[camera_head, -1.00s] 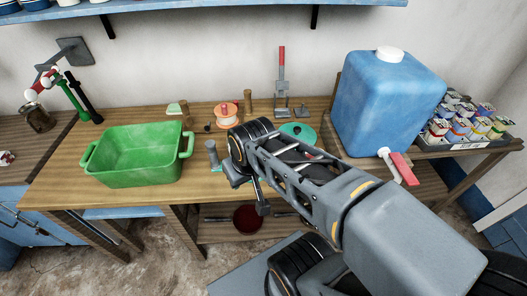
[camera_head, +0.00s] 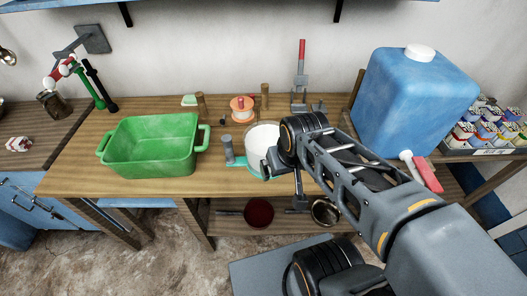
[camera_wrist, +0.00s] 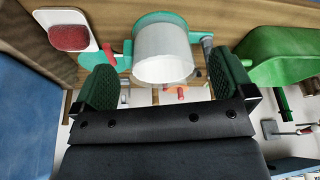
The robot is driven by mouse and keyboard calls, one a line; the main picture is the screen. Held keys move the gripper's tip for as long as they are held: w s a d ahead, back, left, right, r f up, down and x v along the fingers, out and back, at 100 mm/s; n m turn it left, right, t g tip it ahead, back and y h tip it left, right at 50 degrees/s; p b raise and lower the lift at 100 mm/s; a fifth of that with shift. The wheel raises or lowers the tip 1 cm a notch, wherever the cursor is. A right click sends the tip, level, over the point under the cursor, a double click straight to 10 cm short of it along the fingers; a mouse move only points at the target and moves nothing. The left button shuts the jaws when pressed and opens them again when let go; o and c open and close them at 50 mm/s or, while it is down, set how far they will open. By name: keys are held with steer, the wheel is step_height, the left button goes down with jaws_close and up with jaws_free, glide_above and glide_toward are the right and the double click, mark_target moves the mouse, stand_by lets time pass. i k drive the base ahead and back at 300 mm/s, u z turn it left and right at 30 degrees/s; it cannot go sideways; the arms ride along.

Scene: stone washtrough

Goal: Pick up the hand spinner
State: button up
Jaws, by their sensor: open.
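The hand spinner appears to be the white round drum (camera_head: 262,138) with a teal base and a grey upright post beside it, standing on the wooden table. In the wrist view the white drum (camera_wrist: 163,58) with its teal rim fills the upper middle. My gripper (camera_wrist: 166,84) is open, with one dark green padded finger on each side of the drum's lower part in the picture. I cannot tell whether the fingers touch it. In the head view my arm hides the right side of the drum and most of the gripper.
A green tub (camera_head: 152,145) stands to the left and a blue tank (camera_head: 415,95) with a red tap to the right. Behind are an orange-topped spool (camera_head: 242,108) and wooden pegs. A red pad (camera_wrist: 68,37) on a white board lies near the drum in the wrist view.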

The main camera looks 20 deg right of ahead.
mark_target(261, 135)
steer(key=k, duration=0.5)
steer(key=u, duration=2)
steer(key=i, duration=1.6)
steer(key=z, duration=2.25)
